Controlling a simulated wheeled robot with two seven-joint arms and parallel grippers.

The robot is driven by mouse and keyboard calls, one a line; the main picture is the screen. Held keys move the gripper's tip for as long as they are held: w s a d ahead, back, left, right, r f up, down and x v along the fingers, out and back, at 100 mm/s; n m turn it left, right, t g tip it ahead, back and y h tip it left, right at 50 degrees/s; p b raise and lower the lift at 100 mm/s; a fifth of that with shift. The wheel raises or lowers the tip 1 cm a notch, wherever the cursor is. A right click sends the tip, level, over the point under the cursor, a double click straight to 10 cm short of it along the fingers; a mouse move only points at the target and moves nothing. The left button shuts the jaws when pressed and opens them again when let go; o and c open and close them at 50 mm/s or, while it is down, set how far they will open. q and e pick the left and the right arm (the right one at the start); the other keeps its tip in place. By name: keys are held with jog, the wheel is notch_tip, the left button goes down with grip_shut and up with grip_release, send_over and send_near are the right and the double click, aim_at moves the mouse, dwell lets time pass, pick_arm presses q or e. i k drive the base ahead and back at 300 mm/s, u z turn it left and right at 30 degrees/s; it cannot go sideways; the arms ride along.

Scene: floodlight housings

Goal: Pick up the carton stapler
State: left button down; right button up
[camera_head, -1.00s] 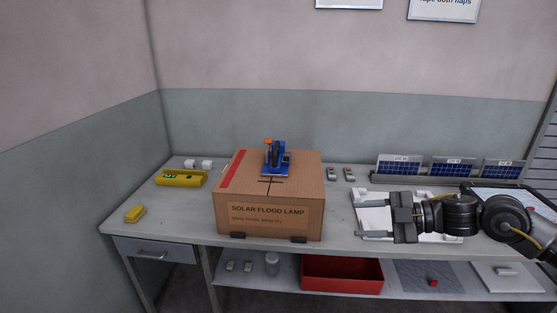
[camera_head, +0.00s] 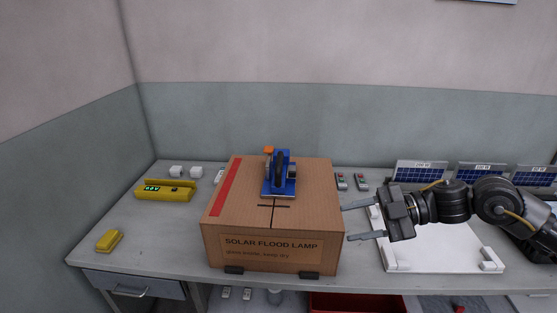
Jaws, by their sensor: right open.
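The carton stapler (camera_head: 279,174) is a blue tool with a dark handle and an orange part at its upper left. It stands on top of the brown carton (camera_head: 240,212), toward the back of the lid. My right gripper (camera_head: 347,222) comes in from the right and points left. It is open and empty, just right of the carton and lower in the picture than the stapler. My left gripper is not in view.
A yellow device with a green display (camera_head: 165,190) and a small yellow block (camera_head: 109,240) lie on the bench at left. A white board (camera_head: 440,258) lies under my right arm. Solar panels (camera_head: 420,173) stand at the back right. A red bin (camera_head: 350,303) sits on the shelf below.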

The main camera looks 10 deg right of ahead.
aim_at(277, 187)
jog(key=i, duration=1.2)
